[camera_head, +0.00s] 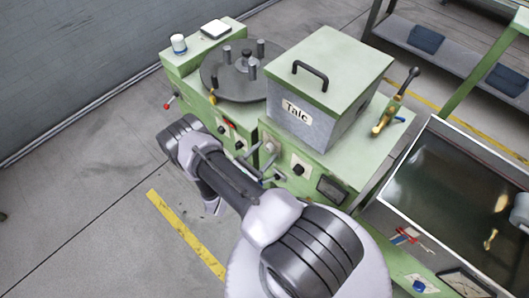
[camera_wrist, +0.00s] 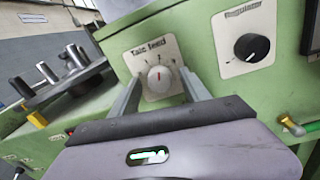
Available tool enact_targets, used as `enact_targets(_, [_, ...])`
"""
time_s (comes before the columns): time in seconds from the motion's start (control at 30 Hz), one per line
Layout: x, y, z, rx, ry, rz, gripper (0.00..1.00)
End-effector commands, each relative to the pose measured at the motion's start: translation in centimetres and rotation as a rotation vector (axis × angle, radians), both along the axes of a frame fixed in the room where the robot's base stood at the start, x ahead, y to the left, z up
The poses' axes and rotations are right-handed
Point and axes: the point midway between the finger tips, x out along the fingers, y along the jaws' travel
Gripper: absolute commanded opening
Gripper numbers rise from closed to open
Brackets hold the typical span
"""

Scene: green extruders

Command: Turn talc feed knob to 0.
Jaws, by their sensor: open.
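The talc feed knob (camera_wrist: 160,79) is a pale round knob with a red mark on a white plate labelled "Talc feed" (camera_wrist: 145,50), centred in the wrist view. The red mark points roughly up, among the small numbers; I cannot read its exact setting. My gripper (camera_wrist: 161,76) is open, with one finger to the left and one to the right of the knob. Whether the fingers touch it I cannot tell. The left finger covers part of the plate. In the head view the knob (camera_head: 270,147) shows small on the green machine's front, and my gripper (camera_head: 265,164) is in front of it.
The black Regulator knob (camera_wrist: 252,47) is to the right on the same green panel. The grey Talc box (camera_head: 318,100) stands above. A dark round turntable (camera_head: 232,85) with posts is to the left. A brass fitting (camera_wrist: 293,126) sits at lower right. A water trough (camera_head: 440,190) stands at right.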

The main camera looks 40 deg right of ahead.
Motion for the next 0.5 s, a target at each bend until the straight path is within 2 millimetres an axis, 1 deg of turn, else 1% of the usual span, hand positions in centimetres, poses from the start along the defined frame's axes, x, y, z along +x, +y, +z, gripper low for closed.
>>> enact_targets(0.2, [0.01, -0.07, 0.03, 0.000, 0.000, 0.000, 0.55])
enact_targets(0.23, [0.01, -0.06, 0.03, 0.000, 0.000, 0.000, 0.53])
enact_targets(0.5, [0.01, -0.04, 0.03, 0.000, 0.000, 0.000, 0.00])
